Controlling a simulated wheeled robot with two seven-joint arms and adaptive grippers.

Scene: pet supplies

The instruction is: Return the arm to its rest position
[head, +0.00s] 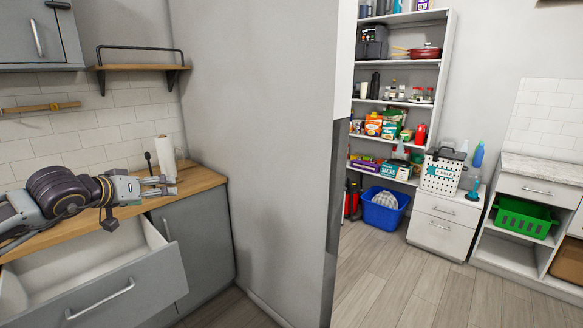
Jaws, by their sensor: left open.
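My left arm comes in from the left, above the wooden counter (200,179) and an open drawer (95,285). My left gripper (172,185) is open, with its fingers pointing right near the counter's right end. I see nothing between its fingers. A white paper roll (165,155) stands just behind the gripper and is partly hidden by it. I cannot tell whether the gripper touches it. My right gripper is not in view.
A grey wall (255,120) stands right of the counter. Beyond it are a stocked shelf (405,97), a blue bin (384,212), a white basket (441,174) on a drawer unit (443,222), and a green crate (522,216). The wood floor (405,275) there is clear.

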